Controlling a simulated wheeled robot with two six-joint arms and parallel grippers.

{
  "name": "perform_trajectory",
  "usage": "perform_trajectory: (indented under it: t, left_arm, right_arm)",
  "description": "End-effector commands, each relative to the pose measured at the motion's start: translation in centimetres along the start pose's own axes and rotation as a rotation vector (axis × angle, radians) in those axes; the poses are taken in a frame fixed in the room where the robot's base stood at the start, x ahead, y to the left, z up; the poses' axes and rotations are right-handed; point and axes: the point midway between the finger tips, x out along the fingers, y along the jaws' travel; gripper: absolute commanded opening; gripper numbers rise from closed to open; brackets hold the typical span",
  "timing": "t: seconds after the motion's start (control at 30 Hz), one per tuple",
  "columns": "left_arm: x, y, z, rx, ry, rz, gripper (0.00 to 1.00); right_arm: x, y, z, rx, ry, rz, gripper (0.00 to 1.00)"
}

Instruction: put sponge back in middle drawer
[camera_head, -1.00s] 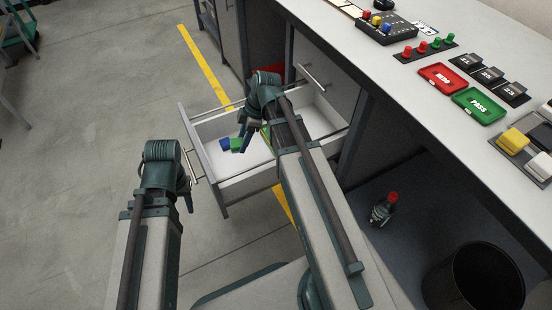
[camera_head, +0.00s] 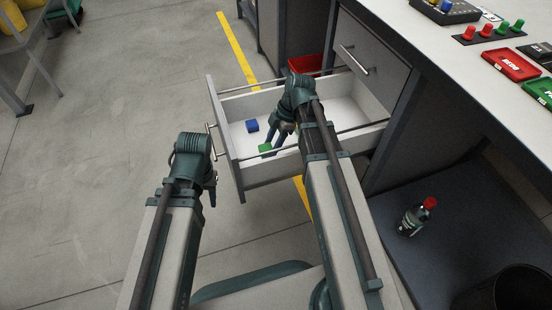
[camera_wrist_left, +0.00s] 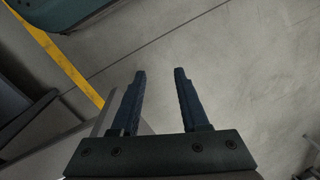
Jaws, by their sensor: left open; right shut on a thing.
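An open drawer (camera_head: 225,130) with a white floor juts out from the workbench. My right gripper (camera_head: 271,143) reaches down into it. It is shut on a small green block, apparently the sponge (camera_head: 265,149), at its fingertips. Whether the sponge touches the drawer floor I cannot tell. A blue block (camera_head: 252,126) lies on the drawer floor, left of the right fingers. My left gripper (camera_head: 210,190) is outside, in front of the drawer and near its handle (camera_head: 211,142). The left wrist view shows its fingers (camera_wrist_left: 160,72) open with nothing between them.
A closed drawer (camera_head: 370,50) sits above the open one. A red bin (camera_head: 305,65) stands behind it. The bench top (camera_head: 400,20) carries buttons and trays at upper right. A bottle (camera_head: 415,217) and a black bin (camera_head: 510,290) are at lower right.

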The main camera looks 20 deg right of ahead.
Motion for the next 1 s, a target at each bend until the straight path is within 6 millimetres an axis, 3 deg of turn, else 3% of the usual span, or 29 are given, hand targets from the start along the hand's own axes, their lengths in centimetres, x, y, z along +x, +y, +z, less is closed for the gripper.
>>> perform_trajectory:
  t: [0.03, 0.1, 0.37, 0.7, 1.0]
  left_arm:
    - [1.7, 0.2, -0.1, 0.001, 0.001, 0.001, 0.45]
    - [2.4, 0.3, -0.1, 0.001, 0.001, 0.001, 0.45]
    - [2.6, 0.3, -0.2, -0.001, 0.001, 0.001, 0.45]
    - [6.2, 0.7, -0.4, -0.009, 0.001, 0.001, 0.45]
    - [6.1, 0.6, -0.3, -0.011, 0.001, 0.001, 0.45]
  right_arm:
    - [1.6, 0.0, 0.6, 0.0, 0.0, 0.0, 0.01]
    - [2.2, 0.0, 0.9, 0.0, 0.0, 0.0, 0.01]
    - [2.5, 0.0, 0.9, 0.001, 0.0, 0.0, 0.01]
    - [5.8, 0.1, 2.3, 0.001, 0.0, 0.0, 0.01]
    - [5.7, 0.1, 2.2, 0.001, 0.0, 0.0, 0.01]
